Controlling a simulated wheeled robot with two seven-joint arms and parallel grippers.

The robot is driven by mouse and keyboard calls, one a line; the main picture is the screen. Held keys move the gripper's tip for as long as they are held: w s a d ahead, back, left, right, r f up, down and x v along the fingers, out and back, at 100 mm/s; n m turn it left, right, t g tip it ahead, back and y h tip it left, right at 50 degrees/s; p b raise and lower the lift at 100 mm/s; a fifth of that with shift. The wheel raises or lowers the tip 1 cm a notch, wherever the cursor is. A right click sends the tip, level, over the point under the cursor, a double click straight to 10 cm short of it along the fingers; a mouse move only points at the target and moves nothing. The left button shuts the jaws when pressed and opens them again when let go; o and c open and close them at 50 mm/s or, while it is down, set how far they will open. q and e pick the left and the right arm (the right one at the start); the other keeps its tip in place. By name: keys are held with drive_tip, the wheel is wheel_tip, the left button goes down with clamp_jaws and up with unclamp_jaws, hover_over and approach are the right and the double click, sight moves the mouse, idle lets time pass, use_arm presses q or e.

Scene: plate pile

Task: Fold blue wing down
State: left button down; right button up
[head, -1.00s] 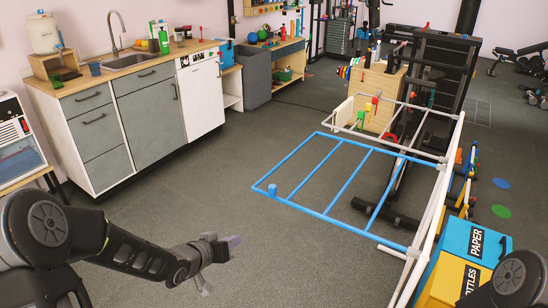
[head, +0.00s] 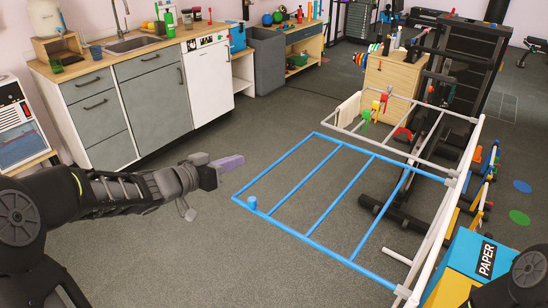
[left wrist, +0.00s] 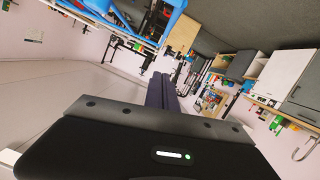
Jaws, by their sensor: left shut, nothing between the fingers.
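The blue wing (head: 273,165) is a barred frame standing out to the left from a white drying rack (head: 434,253). It looks roughly level above the floor, and a short blue knob (head: 252,203) stands near its outer corner. My left gripper (head: 230,164) is shut and empty, with purple fingertips pointing right, just left of the wing's outer bar in the head view. A gap shows between them in the picture. In the left wrist view the shut fingers (left wrist: 162,92) point up at the middle, and blue parts (left wrist: 158,15) show at the top. My right gripper is out of view.
A white wing (head: 345,110) with coloured clips is at the rack's far side, near a wooden cabinet (head: 387,85). A kitchen counter (head: 130,62) runs along the left. Yellow and blue bins (head: 465,262) stand at the right. The floor between counter and wing is clear.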

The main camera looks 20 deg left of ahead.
use_arm(q)
drive_tip(key=w+d+f, duration=0.4)
drive_tip(key=w+f, duration=0.2)
drive_tip(key=w, duration=0.2)
drive_tip(key=shift+d, duration=0.4)
idle(0.4)
drive_tip(key=shift+w+f+b, duration=0.1)
drive_tip(key=shift+f+b, duration=0.1)
drive_tip(key=shift+b, duration=0.1)
